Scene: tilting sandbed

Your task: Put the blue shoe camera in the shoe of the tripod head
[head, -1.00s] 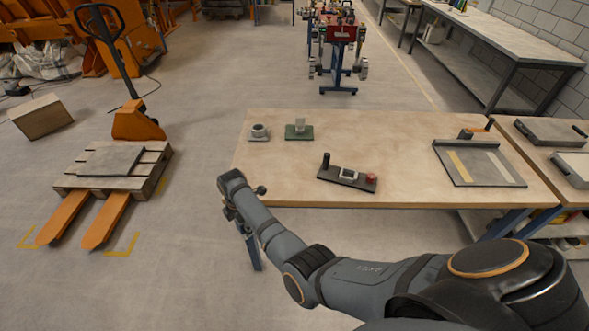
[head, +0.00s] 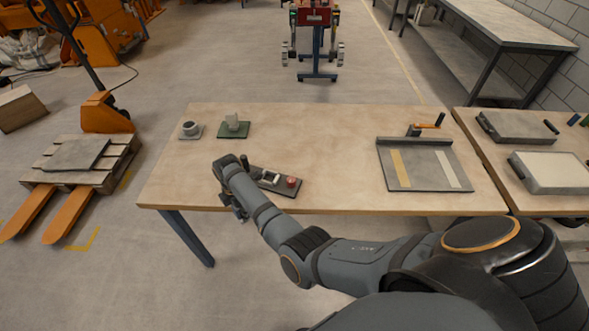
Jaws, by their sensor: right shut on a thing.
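The tripod head (head: 269,179) is a dark flat base on the table near its front edge, with a dark post at its left, a pale shoe in the middle and a red knob at its right. My right gripper (head: 239,213) is low at the table's front edge, left of the shoe; my wrist covers part of the base's left end. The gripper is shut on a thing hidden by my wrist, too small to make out. I see no blue shoe camera on the table. My left gripper is out of view.
Toward the table's back left stand a grey piece on a grey plate (head: 190,130) and a pale piece on a green plate (head: 233,127). A grey tray (head: 429,166) with two strips lies at the right. The table (head: 320,150) between is clear.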

